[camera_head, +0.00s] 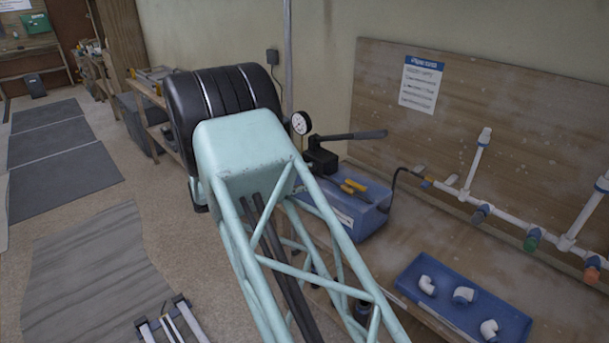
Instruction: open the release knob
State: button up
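A blue test pump box (361,222) stands on the bench right of my arm. It carries a black pump body with a long black lever (352,135) pointing right, and a round white pressure gauge (300,123) shows at its left. Small yellow parts (354,186) lie on or in the top of the box; I cannot tell whether one is the release knob. My teal lattice arm and its black joint fill the middle of the view and hide the left of the pump. My gripper is not in view.
A black hose (395,187) runs from the pump to white pipework (480,153) with coloured fittings in front of a wooden backboard (490,105). A blue tray (419,279) with white elbows is on the bench. A shelf (147,92) stands behind my arm. Floor at left is open, with grey mats (62,152).

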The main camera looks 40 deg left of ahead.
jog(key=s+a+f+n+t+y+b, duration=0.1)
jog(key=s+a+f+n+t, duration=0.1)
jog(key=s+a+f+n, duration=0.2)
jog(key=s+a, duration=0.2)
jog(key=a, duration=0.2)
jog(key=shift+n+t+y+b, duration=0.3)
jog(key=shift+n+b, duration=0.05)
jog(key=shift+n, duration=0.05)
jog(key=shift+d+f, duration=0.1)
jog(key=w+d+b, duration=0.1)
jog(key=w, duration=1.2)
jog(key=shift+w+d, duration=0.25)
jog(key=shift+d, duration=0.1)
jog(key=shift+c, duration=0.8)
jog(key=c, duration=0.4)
